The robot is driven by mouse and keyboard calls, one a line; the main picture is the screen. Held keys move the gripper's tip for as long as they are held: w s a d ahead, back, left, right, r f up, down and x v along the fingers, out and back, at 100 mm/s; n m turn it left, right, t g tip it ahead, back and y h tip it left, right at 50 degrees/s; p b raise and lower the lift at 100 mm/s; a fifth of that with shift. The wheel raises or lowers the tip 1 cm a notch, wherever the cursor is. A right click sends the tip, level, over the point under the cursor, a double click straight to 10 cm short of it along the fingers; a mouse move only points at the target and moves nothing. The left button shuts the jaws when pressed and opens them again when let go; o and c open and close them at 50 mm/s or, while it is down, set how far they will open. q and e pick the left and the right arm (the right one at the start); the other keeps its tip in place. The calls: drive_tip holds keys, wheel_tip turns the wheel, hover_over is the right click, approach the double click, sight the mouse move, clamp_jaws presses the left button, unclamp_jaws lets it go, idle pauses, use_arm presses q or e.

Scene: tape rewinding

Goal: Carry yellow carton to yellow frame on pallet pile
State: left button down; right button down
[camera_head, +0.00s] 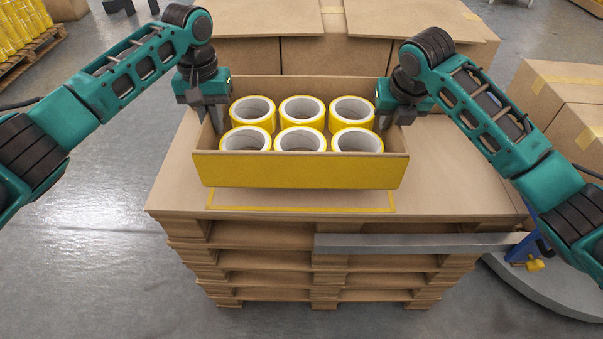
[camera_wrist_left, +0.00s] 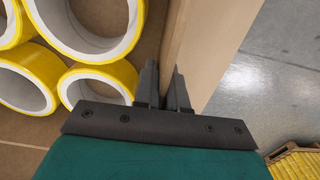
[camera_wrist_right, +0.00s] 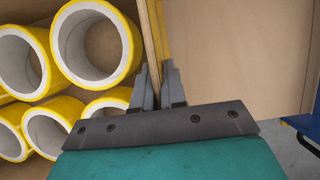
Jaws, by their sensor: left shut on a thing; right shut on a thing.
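The yellow carton (camera_head: 297,170) is an open box with a yellow front, holding several yellow tape rolls with white cores (camera_head: 302,112). It is over the pallet pile (camera_head: 330,262), above and behind the visible front part of a yellow frame (camera_head: 300,208) on the top board. Whether it touches the board is hard to tell. My left gripper (camera_head: 216,122) is shut on the carton's left wall, which also shows in the left wrist view (camera_wrist_left: 188,50). My right gripper (camera_head: 384,122) is shut on its right wall, seen in the right wrist view (camera_wrist_right: 154,50).
Large cardboard boxes (camera_head: 330,55) stand directly behind the carton. More boxes (camera_head: 565,110) stand at the right. A grey bar (camera_head: 420,243) crosses in front of the pallets. Yellow items on a pallet (camera_head: 25,30) are at the far left. The floor at left is open.

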sight(218, 140)
use_arm(q)
drive_tip(key=shift+f, duration=0.35)
use_arm(e)
drive_tip(key=shift+f, duration=0.35)
